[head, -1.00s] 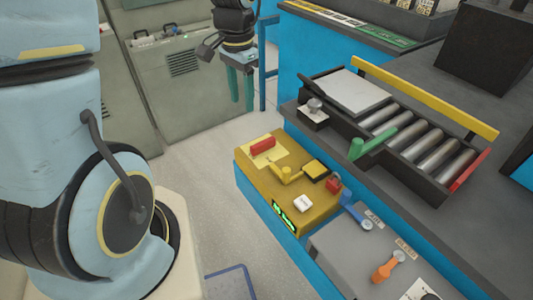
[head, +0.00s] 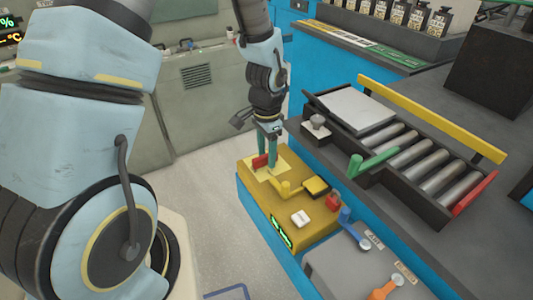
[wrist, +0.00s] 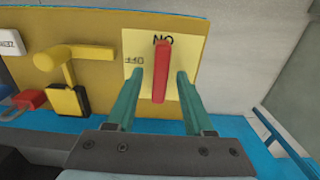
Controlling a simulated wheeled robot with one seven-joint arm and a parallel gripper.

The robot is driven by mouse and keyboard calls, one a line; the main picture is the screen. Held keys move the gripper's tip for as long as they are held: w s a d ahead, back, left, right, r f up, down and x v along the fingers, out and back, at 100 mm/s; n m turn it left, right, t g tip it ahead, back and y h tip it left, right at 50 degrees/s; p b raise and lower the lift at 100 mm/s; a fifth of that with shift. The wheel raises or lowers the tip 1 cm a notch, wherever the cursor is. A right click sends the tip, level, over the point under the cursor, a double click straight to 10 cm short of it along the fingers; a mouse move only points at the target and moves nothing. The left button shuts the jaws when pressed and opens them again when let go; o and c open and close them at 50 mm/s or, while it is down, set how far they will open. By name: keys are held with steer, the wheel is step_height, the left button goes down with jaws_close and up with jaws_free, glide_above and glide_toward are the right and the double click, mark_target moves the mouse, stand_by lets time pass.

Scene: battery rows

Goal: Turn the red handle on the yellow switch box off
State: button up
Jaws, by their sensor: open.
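The yellow switch box (head: 262,209) stands low beside the blue bench, with a pale yellow label plate (wrist: 187,63) at its far end. The red handle (head: 260,161) sits on that plate; it also shows in the wrist view (wrist: 160,72), with its far end at the word ON and OFF printed to its left. My gripper (head: 268,163) is pointed down at the handle. In the wrist view my gripper (wrist: 160,80) is open, one green finger on each side of the handle, with visible gaps. The handle's base is hard to make out.
A roller tray (head: 400,150) with a green handle stands to the right. Floor (head: 195,215) left of the box is clear.

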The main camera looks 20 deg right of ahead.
steer(key=shift+f, duration=0.3)
steer(key=shift+c, duration=0.4)
jaws_close()
